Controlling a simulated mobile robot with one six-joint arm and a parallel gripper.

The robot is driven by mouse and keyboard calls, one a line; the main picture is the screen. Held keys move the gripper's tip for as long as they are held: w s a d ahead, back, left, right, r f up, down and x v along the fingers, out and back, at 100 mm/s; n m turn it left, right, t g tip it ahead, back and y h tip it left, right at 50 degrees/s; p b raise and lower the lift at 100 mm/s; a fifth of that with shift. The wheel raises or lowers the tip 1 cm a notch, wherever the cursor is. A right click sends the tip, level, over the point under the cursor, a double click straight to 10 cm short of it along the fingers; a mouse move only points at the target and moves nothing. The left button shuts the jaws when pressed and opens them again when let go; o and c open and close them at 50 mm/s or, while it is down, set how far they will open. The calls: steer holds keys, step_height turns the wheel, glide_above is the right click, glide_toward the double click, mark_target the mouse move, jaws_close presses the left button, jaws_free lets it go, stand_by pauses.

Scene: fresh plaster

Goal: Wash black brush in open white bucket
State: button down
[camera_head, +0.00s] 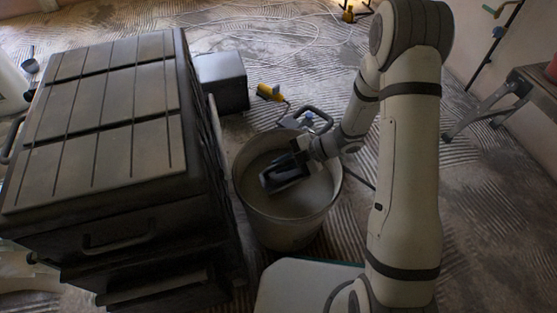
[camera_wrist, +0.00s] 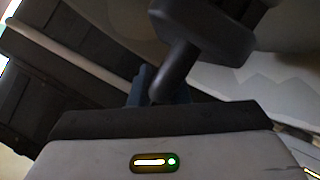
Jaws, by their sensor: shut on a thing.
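The open white bucket (camera_head: 283,232) stands on the floor near the middle of the head view, with a greyish, level content inside. My gripper (camera_head: 304,157) reaches over its right rim and is shut on the black brush (camera_head: 284,179). The brush is inside the bucket opening, tilted, with its lower part close to the content; I cannot tell whether it is dipped in. In the wrist view the dark brush (camera_wrist: 205,32) shows beyond my gripper (camera_wrist: 158,88), its handle running down between the fingers. The fingertips are mostly hidden there.
A large black tool chest (camera_head: 100,130) with handles stands close left of the bucket. A dark box (camera_head: 222,82) and a yellow tool (camera_head: 270,92) lie behind. A bench (camera_head: 505,95) stands at the right by the wall. Cables cross the ridged floor at the back.

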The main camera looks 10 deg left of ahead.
mark_target(283, 176)
steer(key=shift+f+b, duration=1.5)
steer(key=shift+f, duration=1.65)
